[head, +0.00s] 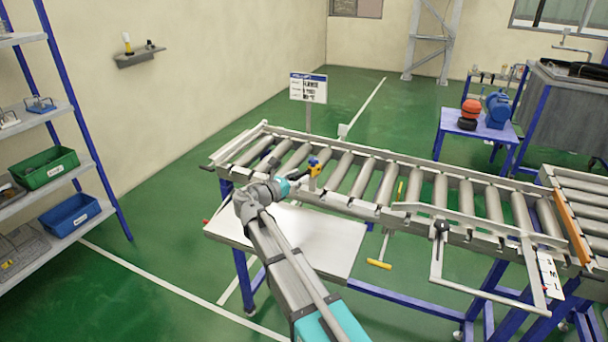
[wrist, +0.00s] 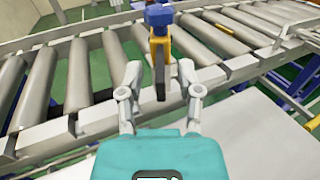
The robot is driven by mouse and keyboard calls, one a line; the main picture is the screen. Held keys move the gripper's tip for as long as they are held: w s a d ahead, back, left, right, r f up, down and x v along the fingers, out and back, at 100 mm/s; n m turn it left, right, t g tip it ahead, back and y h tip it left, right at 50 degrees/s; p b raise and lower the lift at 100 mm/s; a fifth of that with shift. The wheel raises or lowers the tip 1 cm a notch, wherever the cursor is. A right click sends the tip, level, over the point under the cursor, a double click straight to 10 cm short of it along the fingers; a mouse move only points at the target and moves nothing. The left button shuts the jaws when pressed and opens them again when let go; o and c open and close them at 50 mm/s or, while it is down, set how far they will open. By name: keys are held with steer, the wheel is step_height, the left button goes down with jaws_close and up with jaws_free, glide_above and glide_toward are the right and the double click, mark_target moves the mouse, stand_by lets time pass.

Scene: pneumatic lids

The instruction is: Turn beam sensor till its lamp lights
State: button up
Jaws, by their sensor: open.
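The beam sensor (head: 314,163) is a small blue block on a yellow bracket at the near rail of the roller conveyor. In the wrist view its blue top (wrist: 159,14) is cut by the upper edge, with the yellow bracket and a dark upright plate (wrist: 160,72) below. My gripper (wrist: 161,86) is open, one finger on each side of the dark plate; I cannot tell whether either finger touches it. In the head view my gripper (head: 295,179) is just left of the sensor, at the rail. I cannot make out a lamp on the sensor.
The roller conveyor (head: 425,178) runs across behind my gripper. A pale table top (head: 325,245) lies below my arm. A shelf with bins (head: 45,167) is at left.

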mark_target(308, 173)
steer(key=shift+x, duration=1.15)
jaws_close()
